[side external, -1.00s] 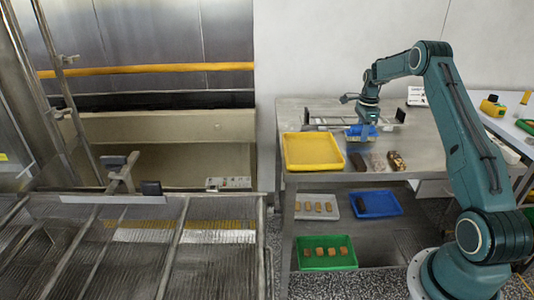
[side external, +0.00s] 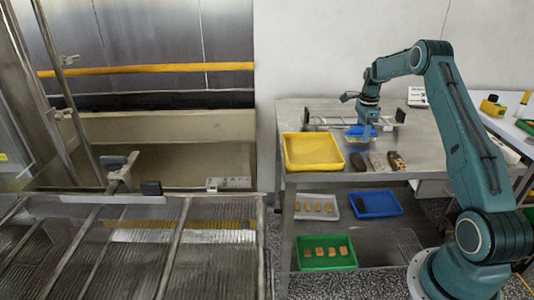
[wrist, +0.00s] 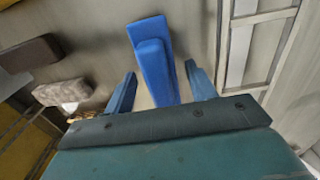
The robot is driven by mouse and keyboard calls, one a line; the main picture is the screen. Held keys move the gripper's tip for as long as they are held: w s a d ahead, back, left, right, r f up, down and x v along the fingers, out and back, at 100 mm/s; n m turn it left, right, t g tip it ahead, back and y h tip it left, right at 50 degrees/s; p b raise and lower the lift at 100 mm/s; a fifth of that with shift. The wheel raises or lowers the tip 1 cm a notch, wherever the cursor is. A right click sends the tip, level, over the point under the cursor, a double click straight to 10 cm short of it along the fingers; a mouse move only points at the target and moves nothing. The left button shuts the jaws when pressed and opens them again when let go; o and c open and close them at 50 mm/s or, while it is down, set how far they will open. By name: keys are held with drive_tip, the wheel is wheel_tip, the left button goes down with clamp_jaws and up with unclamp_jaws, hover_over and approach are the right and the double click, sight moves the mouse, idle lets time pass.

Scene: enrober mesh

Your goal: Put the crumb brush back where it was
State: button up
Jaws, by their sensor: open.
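The blue crumb brush (wrist: 155,62) lies on the grey metal table in the wrist view, a long blue block with a raised part along it. My gripper (wrist: 160,70) is open, with one blue finger on each side of the brush's near end and a gap visible at each side. In the side view my gripper (side external: 368,128) points down low over the table, near the frame at the back. The brush (side external: 356,131) shows there only as a small blue patch by the fingers. Its underside is hidden.
A yellow tray (side external: 313,152) sits at the table's left, beside several brown and pale blocks (side external: 377,161). A metal frame (side external: 345,121) lies behind my gripper and also shows in the wrist view (wrist: 240,50). Trays stand on the shelves below. The table's right part is mostly clear.

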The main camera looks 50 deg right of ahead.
sight(362, 127)
wheel_tip(362, 127, up, 12)
drive_tip(key=shift+f, duration=0.2)
idle(0.4)
drive_tip(key=shift+a+r, duration=0.1)
idle(0.4)
drive_tip(key=s+a+r+n+t, duration=0.1)
drive_tip(key=a+r+n, duration=0.35)
drive_tip(key=a, duration=0.45)
drive_tip(key=s+a+r+n+t+h, duration=0.1)
drive_tip(key=s+a+r+n, duration=0.1)
drive_tip(key=a+r+n, duration=0.35)
drive_tip(key=s+a+r+n+t, duration=0.1)
drive_tip(key=a+r+n, duration=0.3)
drive_tip(key=a, duration=0.7)
drive_tip(key=s+a+f+n+t+y, duration=0.1)
drive_tip(key=s+a+f+n+t, duration=0.1)
drive_tip(key=s+a+n, duration=1.1)
drive_tip(key=s+a+f, duration=0.1)
drive_tip(key=s+a, duration=0.2)
drive_tip(key=s, duration=0.4)
drive_tip(key=shift+s+a+f+t, duration=0.25)
drive_tip(key=shift+a+t, duration=0.05)
